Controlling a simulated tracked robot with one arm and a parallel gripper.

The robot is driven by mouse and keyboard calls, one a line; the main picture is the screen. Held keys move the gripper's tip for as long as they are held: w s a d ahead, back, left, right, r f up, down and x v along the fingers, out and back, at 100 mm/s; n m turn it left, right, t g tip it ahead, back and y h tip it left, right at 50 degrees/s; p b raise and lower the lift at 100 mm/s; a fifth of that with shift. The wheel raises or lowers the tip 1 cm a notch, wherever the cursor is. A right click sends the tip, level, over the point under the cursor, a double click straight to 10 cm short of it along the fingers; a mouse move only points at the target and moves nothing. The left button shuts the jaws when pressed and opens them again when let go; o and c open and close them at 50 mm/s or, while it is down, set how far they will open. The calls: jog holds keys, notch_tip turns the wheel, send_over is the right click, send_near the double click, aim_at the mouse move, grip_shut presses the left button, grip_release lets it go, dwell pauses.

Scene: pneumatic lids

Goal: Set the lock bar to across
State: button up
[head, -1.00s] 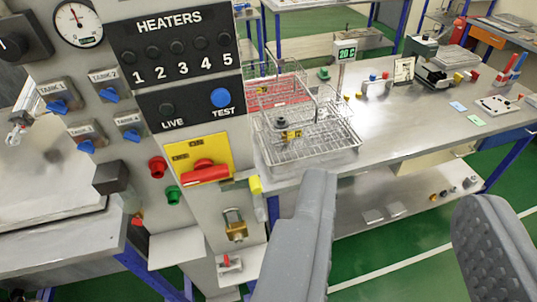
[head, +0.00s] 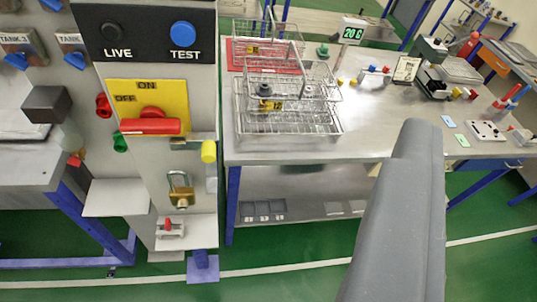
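A short metal bar (head: 188,142) with a yellow end piece (head: 208,151) sits below the yellow ON/OFF plate (head: 146,97) in the head view; it looks like the lock bar. It points right and slightly toward me, with the yellow end at the panel's right edge. A red handle (head: 150,126) lies level across the plate. A brass padlock (head: 180,192) hangs below the bar. My gripper (head: 420,130) is right of the bar, well apart from it and touching nothing visible. A grey finger shape shows; whether the second finger is behind it or out of frame is unclear.
A worktable (head: 370,143) with a wire basket (head: 287,103) stands close to the panel's right side. Red (head: 103,105) and green (head: 121,142) buttons and a black box (head: 46,103) stick out at left. A small shelf (head: 115,198) is below. Green floor (head: 290,285) is clear in front.

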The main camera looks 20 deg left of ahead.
jog(key=w+f+n+t+b, duration=0.1)
jog(key=w+f+n, duration=0.3)
jog(key=w+f, duration=0.15)
jog(key=n+g+y+b, duration=0.2)
jog(key=n+y+b, duration=0.1)
jog(key=n+y, duration=0.95)
send_near(208, 160)
jog(key=r+n+h, duration=0.1)
jog(key=n, duration=0.1)
jog(key=x, duration=0.7)
jog(key=b+x, duration=0.1)
jog(key=x, duration=0.3)
jog(key=shift+s+a+f, duration=0.1)
jog(key=shift+a+f, duration=0.15)
jog(key=shift+f, duration=0.05)
jog(key=shift+x, duration=0.9)
jog(key=shift+r, duration=0.1)
grip_shut()
